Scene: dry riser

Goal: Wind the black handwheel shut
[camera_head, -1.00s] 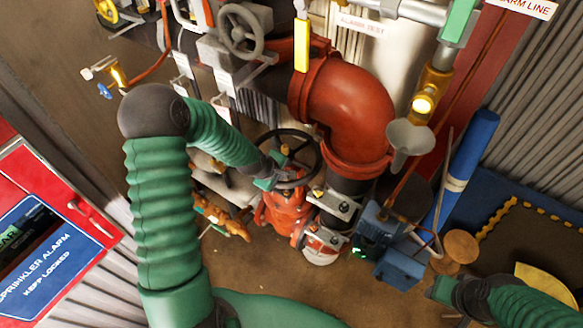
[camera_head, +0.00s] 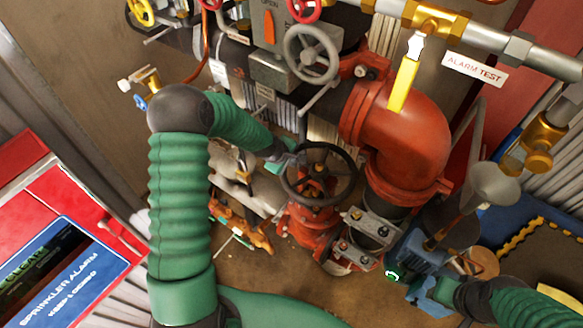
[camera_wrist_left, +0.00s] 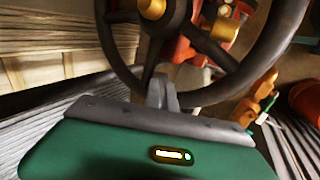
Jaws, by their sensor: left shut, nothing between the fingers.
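The black handwheel (camera_head: 354,172) sits on a red valve (camera_head: 306,228) in the middle of the head view, with a brass-coloured hub. My left gripper (camera_head: 287,160) is at the left side of its rim in the head view. In the left wrist view the handwheel (camera_wrist_left: 262,65) fills the upper part. The left gripper's grey fingers (camera_wrist_left: 162,92) are shut, with nothing between them, and overlap the near rim. I cannot tell whether they touch it. My right gripper (camera_head: 438,290) is at the lower right, away from the wheel; its fingers cannot be made out.
A grey handwheel (camera_head: 312,54) and a yellow lever (camera_head: 403,84) are above. A thick red elbow pipe (camera_head: 410,135) stands just right of the black wheel. A blue box (camera_head: 425,262) is by my right gripper. A red sprinkler alarm cabinet (camera_head: 70,205) is at the left.

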